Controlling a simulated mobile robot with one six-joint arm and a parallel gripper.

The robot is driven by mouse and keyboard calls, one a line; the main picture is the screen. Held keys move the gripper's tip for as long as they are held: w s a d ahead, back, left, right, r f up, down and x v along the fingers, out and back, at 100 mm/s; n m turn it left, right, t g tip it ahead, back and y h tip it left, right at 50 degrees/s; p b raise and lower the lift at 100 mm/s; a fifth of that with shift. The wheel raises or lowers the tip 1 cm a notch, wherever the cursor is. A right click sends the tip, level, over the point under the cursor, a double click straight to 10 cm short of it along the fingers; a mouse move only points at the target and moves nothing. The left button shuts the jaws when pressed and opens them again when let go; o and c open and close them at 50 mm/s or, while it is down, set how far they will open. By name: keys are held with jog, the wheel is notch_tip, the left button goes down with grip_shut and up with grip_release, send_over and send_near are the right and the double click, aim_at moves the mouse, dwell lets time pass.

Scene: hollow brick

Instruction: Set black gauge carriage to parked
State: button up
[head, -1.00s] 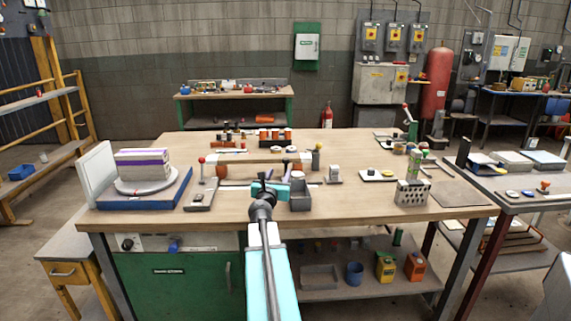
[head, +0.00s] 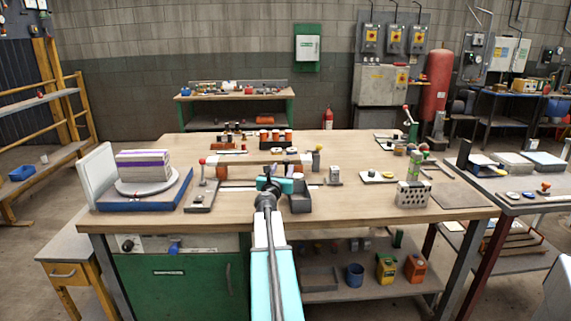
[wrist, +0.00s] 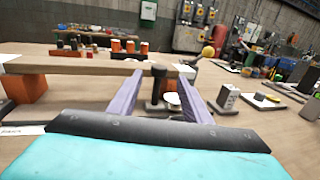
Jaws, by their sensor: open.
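My gripper (head: 277,183) is over the middle of the workbench, just in front of a wooden beam. In the wrist view its two lilac fingers (wrist: 158,98) are apart. A black-topped post (wrist: 158,76) on a dark base shows between them, perhaps the black gauge carriage. I cannot tell whether a finger touches it. In the head view my arm hides the post. A white label (wrist: 15,131) lies at the left of the wrist view; its lettering is too blurred to read surely.
The wooden beam (wrist: 80,65) rests on an orange block (wrist: 27,92) at the left. A yellow ball knob (wrist: 208,52) stands right of the fingers. A small grey block (head: 335,174) and a perforated box (head: 412,194) stand further right. A turntable (head: 147,186) is at the left.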

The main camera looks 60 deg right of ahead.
aim_at(286, 163)
jog(key=shift+x, duration=4.05)
jog(key=shift+c, duration=0.4)
